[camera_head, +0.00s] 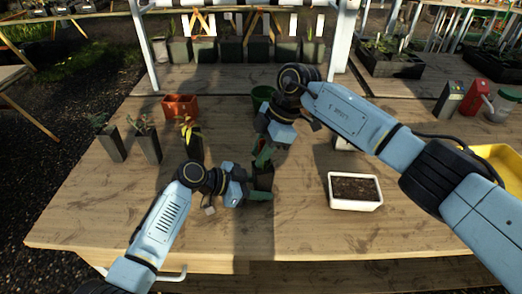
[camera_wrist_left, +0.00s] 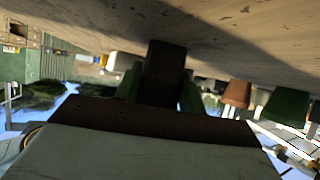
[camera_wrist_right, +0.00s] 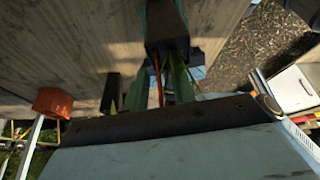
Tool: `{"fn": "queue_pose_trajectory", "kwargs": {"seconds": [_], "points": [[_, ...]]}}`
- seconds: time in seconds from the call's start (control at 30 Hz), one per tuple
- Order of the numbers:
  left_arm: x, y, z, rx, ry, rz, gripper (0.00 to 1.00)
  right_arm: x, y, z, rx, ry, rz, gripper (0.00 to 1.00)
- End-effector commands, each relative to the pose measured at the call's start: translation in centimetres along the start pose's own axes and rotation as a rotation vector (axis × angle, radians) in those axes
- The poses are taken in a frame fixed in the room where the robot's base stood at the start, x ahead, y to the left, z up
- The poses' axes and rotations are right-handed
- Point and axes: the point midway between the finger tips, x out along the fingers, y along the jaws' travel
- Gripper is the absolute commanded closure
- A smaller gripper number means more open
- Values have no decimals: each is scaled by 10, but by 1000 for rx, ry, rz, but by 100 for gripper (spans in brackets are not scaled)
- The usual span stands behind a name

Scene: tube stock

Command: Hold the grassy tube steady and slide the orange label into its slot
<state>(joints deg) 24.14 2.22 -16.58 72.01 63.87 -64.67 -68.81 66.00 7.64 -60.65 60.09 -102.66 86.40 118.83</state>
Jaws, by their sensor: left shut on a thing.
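A dark square tube (camera_head: 264,178) stands on the bench in the middle of the head view. My left gripper (camera_head: 258,182) is shut on it from the side; in the left wrist view the tube (camera_wrist_left: 165,75) sits between the green fingers. My right gripper (camera_head: 265,152) is just above the tube, fingers pointing down.
Dark tubes with plants (camera_head: 148,148) stand at the left, one (camera_head: 193,143) near my left arm. An orange pot (camera_head: 180,106) and a green pot (camera_head: 262,97) are behind. A white soil tray (camera_head: 356,204) is at the right. The front bench is clear.

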Motion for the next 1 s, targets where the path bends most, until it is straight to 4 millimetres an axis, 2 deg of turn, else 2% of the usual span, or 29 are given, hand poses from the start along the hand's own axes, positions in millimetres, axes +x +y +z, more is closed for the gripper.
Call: {"fn": "queue_pose_trajectory", "kwargs": {"seconds": [0.13,0.27,0.5,0.7,0.83,1.0], "points": [[0,0,0,0,0,0,73,-3,0,0,0,0,1,74],[0,0,0,0,0,0,73,-19,1,0,0,0,4,74],[0,0,0,0,0,0,73,-70,1,0,0,-1,5,74],[0,0,0,0,0,0,73,-105,1,0,1,-1,3,74],[0,0,0,0,0,0,73,-117,0,0,0,0,1,74],[0,0,0,0,0,0,73,-121,0,0,0,0,-1,74]]}}
